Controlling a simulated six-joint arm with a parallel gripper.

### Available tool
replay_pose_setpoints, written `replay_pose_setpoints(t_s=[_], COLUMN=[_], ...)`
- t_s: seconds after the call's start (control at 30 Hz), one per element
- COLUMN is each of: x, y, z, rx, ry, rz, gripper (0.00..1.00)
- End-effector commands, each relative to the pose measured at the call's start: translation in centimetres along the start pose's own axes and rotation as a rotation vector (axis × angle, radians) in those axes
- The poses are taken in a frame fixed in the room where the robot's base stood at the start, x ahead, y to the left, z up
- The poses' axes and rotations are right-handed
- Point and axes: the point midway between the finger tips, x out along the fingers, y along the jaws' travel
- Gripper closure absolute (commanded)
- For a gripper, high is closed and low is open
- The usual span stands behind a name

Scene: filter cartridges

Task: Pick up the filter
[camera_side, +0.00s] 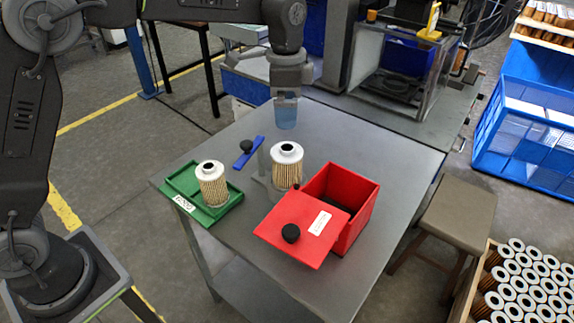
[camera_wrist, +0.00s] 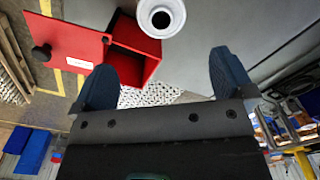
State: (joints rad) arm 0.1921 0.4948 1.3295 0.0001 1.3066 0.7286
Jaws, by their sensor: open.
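A filter (camera_side: 286,172) with a white metal top and pleated tan body stands upright on a grey fixture near the middle of the table. A second, similar filter (camera_side: 212,188) stands in the green tray (camera_side: 233,203) at the left. One filter's white round top (camera_wrist: 160,16) shows at the upper edge of the wrist view; I cannot tell its body there. My gripper (camera_side: 286,122) points down, above and behind the middle filter, apart from it. Its blue fingers (camera_wrist: 165,76) are spread and empty in the wrist view.
An open red box (camera_side: 362,208) stands at the right, its red lid (camera_side: 296,236) with a black knob tilted against its front. It also shows in the wrist view (camera_wrist: 134,50). A blue piece (camera_side: 240,160) with a black knob lies behind the tray. The table's right side is clear.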

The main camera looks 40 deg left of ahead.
Motion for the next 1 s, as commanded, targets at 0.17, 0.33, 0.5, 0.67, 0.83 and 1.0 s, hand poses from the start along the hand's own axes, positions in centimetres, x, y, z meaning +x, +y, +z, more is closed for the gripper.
replay_pose_setpoints(t_s=[0.17, 0.33, 0.5, 0.67, 0.83, 1.0], x=[1.7, 4.8, 7.7, 9.1, 10.5, 13.1], y=[-0.2, -0.2, -0.2, -0.2, -0.1, -0.1], z=[-0.6, -0.5, -0.5, -0.5, -0.2, 0.0], rx=[0.025, 0.023, 0.022, 0.022, 0.021, 0.022], ry=[-0.012, -0.012, -0.011, -0.008, -0.010, -0.010], rz=[0.011, 0.011, 0.010, 0.008, 0.009, 0.009], gripper=[0.00, 0.00, 0.00, 0.00, 0.00, 0.00])
